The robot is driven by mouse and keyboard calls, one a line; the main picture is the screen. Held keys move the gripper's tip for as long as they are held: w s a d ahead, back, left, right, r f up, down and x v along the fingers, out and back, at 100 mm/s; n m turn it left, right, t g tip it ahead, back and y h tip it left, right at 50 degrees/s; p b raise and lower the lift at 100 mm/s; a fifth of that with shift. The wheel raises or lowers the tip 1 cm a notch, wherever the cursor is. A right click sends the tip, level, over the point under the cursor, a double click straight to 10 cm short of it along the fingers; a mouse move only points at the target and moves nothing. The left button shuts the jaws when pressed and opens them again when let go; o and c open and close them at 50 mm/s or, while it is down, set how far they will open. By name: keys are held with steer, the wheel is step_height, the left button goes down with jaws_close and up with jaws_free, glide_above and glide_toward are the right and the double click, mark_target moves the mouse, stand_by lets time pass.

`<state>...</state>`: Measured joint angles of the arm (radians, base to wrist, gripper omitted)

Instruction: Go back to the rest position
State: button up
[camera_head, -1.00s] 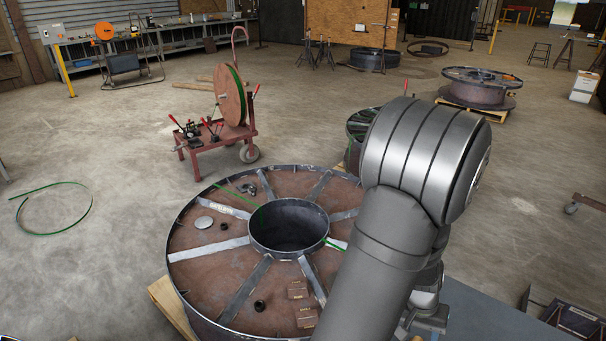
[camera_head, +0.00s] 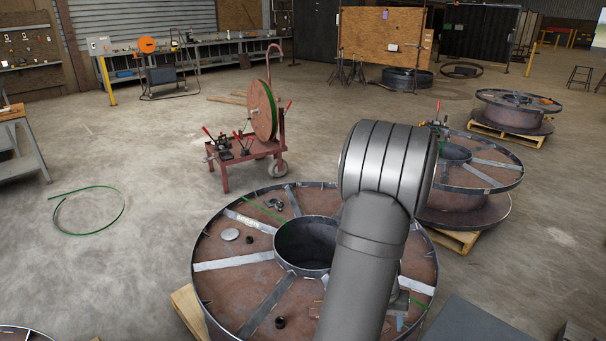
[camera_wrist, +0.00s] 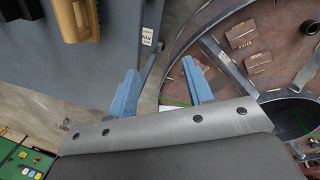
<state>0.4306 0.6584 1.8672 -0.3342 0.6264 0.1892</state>
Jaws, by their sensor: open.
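My gripper (camera_wrist: 162,86) shows in the wrist view as two blue fingers spread apart with nothing between them. It is open above the edge of the large steel reel (camera_wrist: 218,28). In the head view the same reel (camera_head: 236,281) lies flat in the foreground, with a brown face, grey spokes and a round centre hole. My arm crosses its right side and hides most of my gripper there. Two brown blocks (camera_wrist: 241,35) lie on the reel in the wrist view.
A puck-like disc (camera_head: 229,234) and small dark rings (camera_head: 280,322) lie on the reel. A second reel (camera_head: 492,176) on a pallet stands behind right. A red cart (camera_head: 240,160) with an upright spool stands behind. A grey surface (camera_wrist: 75,60) lies left in the wrist view. Open floor lies left.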

steer(key=shift+w+a+f+n, duration=0.1)
steer(key=shift+w+a+n, duration=0.05)
steer(key=shift+w+a, duration=0.5)
steer(key=shift+w+a+f+n, duration=0.15)
steer(key=shift+w+a, duration=0.3)
steer(key=shift+a, duration=0.3)
steer(key=shift+o, duration=0.4)
steer(key=shift+r, duration=0.1)
